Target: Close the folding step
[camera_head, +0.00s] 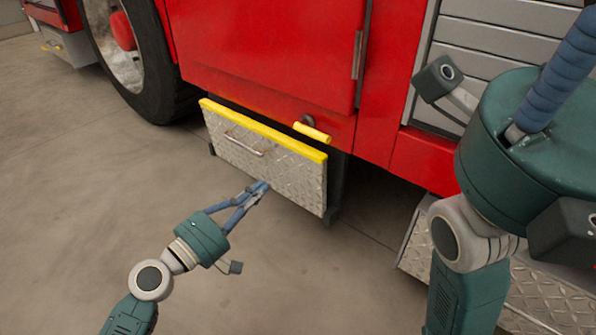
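The folding step (285,170) is a silver diamond-plate panel with a yellow strip along its top edge and a small metal handle on its face. It stands roughly upright, low on the red truck, below a red door. Whether it sits fully flush is hard to tell; dark frame shows behind its right end. My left gripper (262,187) is in front of the panel's lower face, with its blue fingertips together and nothing visible between them. Whether the tips touch the panel is unclear. My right gripper (556,75) is close at the right, with its fingertips outside the picture.
A yellow grip (312,132) juts out just above the step's top edge. A large black tyre (150,70) is at upper left. Another diamond-plate surface (545,295) lies at lower right, partly behind my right arm. The concrete floor (80,200) at left is clear.

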